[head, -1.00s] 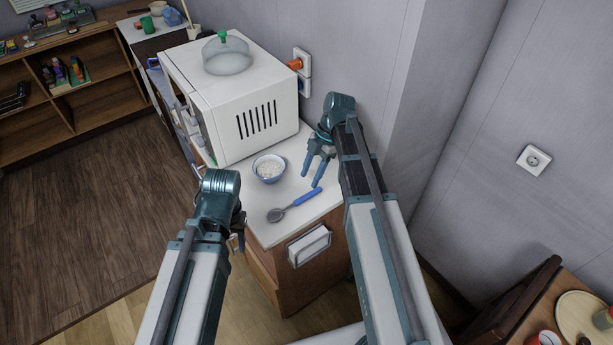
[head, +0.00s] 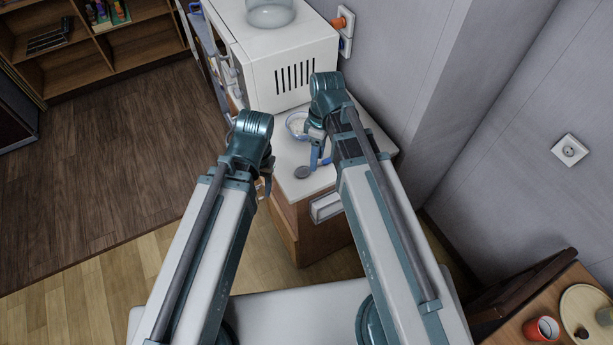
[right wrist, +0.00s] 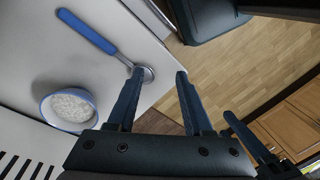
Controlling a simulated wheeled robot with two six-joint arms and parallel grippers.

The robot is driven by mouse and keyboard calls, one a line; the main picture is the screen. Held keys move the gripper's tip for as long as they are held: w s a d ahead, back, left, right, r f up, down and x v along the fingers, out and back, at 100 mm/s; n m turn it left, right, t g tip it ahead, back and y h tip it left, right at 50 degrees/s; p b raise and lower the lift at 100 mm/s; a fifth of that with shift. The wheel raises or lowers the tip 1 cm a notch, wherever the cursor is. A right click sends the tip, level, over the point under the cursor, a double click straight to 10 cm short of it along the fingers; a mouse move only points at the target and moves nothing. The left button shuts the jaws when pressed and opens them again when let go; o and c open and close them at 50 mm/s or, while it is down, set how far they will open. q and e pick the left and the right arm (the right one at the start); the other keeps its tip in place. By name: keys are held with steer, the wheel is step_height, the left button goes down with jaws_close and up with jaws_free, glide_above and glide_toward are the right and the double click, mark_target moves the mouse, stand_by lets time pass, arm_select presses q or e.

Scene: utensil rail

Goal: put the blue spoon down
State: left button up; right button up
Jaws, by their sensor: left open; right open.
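The blue spoon (head: 302,172) lies on the white counter top (right wrist: 45,50), its grey bowl end near the counter's front edge. In the right wrist view its blue handle (right wrist: 88,32) shows whole. My right gripper (right wrist: 159,72) is open and empty; one fingertip overlaps the spoon's bowl end there, and I cannot tell whether they touch. In the head view my right gripper (head: 316,156) hides part of the handle. My left gripper (head: 266,183) is open, beside the counter's left front edge, mostly hidden by its own wrist.
A blue-rimmed bowl of white grains (right wrist: 70,107) stands on the counter beside the spoon, partly hidden in the head view. A white microwave (head: 285,55) stands behind it. The wall (head: 405,70) closes off the right side. Wooden floor (head: 110,150) is clear on the left.

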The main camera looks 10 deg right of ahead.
steer(key=s+a+m+t+h, duration=0.1)
steer(key=s+a+m+h, duration=0.1)
steer(key=s+a+m, duration=0.2)
steer(key=s+m, duration=0.3)
steer(key=m, duration=0.1)
steer(key=shift+s+a, duration=0.15)
steer(key=shift+a, duration=0.1)
arm_select(q)
steer(key=shift+o, duration=0.3)
steer(key=shift+w, duration=0.1)
stand_by(0.5)
